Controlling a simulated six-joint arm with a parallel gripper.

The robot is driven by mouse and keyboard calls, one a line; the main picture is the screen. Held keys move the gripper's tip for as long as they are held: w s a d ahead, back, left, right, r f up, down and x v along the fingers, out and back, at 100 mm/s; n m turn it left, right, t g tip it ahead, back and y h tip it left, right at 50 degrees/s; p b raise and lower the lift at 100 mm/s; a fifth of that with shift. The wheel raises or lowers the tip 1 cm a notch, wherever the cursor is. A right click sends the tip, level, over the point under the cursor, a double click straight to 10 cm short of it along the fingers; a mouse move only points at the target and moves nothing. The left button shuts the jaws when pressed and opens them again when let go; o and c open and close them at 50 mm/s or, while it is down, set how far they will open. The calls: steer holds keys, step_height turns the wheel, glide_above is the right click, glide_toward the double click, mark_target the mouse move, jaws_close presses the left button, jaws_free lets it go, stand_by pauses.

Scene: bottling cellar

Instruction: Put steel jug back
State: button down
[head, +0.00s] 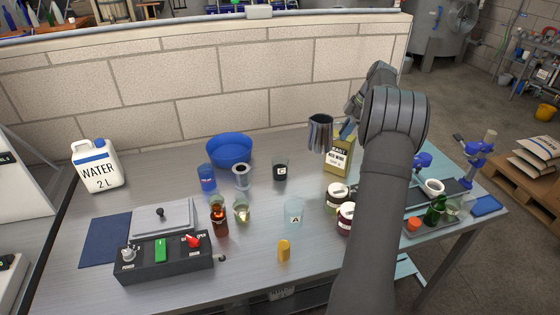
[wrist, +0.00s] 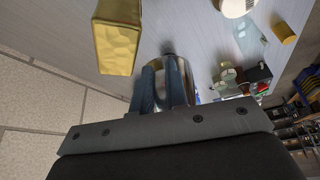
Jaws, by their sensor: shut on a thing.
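The steel jug (head: 319,134) hangs in the air above the back of the bench, in front of the block wall, and looks roughly upright. My gripper (head: 342,131) comes from the right and is shut on it. In the wrist view my gripper's blue-grey fingers (wrist: 164,82) close on the jug (wrist: 186,78), of which only a small part shows between and beside them. My forearm hides part of the bench behind it.
The yellow red wine malt box (head: 338,160) stands just below and right of the jug; it also shows in the wrist view (wrist: 117,40). Left of it are a dark C beaker (head: 280,170), a blue bowl (head: 229,150) and a clear A beaker (head: 293,212). Lidded jars (head: 338,196) stand near my arm.

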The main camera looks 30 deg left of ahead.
steer(key=s+a+f+m+t, duration=0.1)
steer(key=s+a+m, duration=0.2)
steer(key=s+a, duration=0.75)
steer(key=s+a+f+m+t, duration=0.15)
steer(key=s+a+m, duration=0.3)
steer(key=a, duration=1.05)
steer(key=s+a+f+m+t, duration=0.1)
steer(key=s+a+m, duration=0.1)
steer(key=s+a, duration=0.85)
steer(key=shift+s+a+f, duration=0.7)
steer(key=shift+a+f, duration=1.15)
steer(key=shift+a, duration=0.25)
steer(key=shift+s+a+f, duration=0.65)
steer(key=shift+a+f, duration=1.15)
steer(key=shift+a, duration=0.25)
steer(key=shift+s+a+f, duration=0.7)
steer(key=shift+a+f, duration=1.15)
steer(key=shift+a, duration=0.25)
steer(key=shift+f, duration=0.1)
